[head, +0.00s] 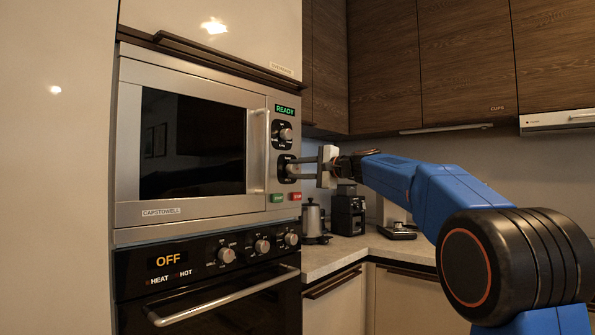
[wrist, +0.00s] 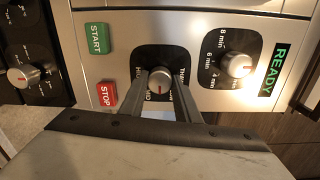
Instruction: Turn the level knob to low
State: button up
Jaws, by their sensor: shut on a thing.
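The level knob (wrist: 158,80) is a silver dial with a red mark on a black plate on the microwave panel. In the head view it is the lower of the two microwave knobs (head: 293,170). My gripper (head: 291,168) reaches in from the right, its two fingers on opposite sides of this knob. In the wrist view my gripper (wrist: 159,84) is shut on the knob. The fingers partly cover the plate's lettering, and I cannot read which setting the mark points to.
The timer knob (wrist: 235,65) sits beside the green READY display (wrist: 279,69). START (wrist: 96,38) and STOP (wrist: 107,94) buttons are close by. The microwave door handle (head: 256,150) stands out left of the panel. An oven (head: 205,285) showing OFF is below; a counter (head: 400,248) is right.

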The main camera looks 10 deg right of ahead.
jog(key=n, duration=0.5)
jog(key=shift+f, duration=0.1)
jog(key=shift+n, duration=0.3)
dwell(0.4)
jog(key=o, duration=1)
jog(key=shift+o, duration=0.2)
jog(key=v, duration=1.7)
jog(key=shift+s, duration=0.25)
